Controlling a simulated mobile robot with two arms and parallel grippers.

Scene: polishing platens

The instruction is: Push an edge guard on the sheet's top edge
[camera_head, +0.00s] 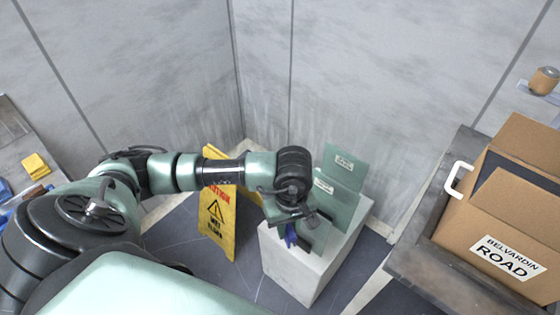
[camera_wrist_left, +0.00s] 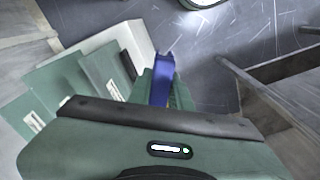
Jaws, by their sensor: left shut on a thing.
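My left gripper (camera_head: 296,228) is in front of the front sheet, over the block. It is shut on a blue edge guard (camera_head: 290,236), which also shows between the fingers in the left wrist view (camera_wrist_left: 161,82). My arm hides part of the front sheet. My right gripper is out of view.
A yellow caution sign (camera_head: 218,220) stands left of the block under my left arm. Grey wall panels (camera_head: 262,70) close off the back. A cardboard box (camera_head: 500,235) sits on a dark bench (camera_head: 425,248) at the right. Yellow pads (camera_head: 36,166) lie at the far left.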

